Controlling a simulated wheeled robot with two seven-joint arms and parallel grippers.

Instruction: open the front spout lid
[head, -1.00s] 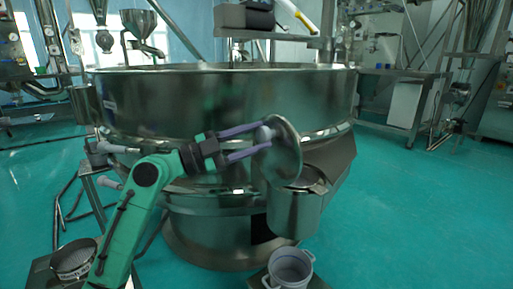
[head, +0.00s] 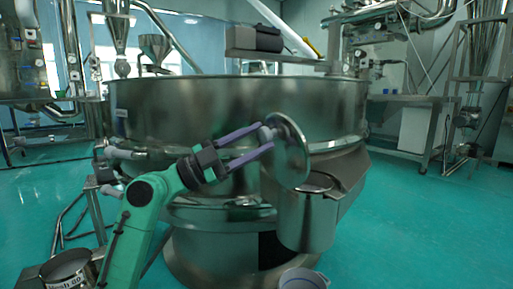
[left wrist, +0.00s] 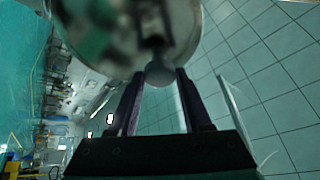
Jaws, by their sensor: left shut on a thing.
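The front spout lid (head: 292,156) is a round metal disc, standing tilted nearly on edge above the spout (head: 306,218) on the front of the large steel sieve (head: 235,108). Part of the spout's open top shows beneath it. My left gripper (head: 268,140) is shut on the lid's round knob, its purple fingers reaching in from the left. In the left wrist view the knob (left wrist: 160,72) sits between the fingertips, with the lid (left wrist: 120,35) just beyond. Whether a hinge joins lid and spout cannot be seen clearly. My right gripper is not in view.
A round container (head: 68,268) is at lower left. Side pipes (head: 125,153) stick out left of the sieve. The green floor at right (head: 430,225) is clear.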

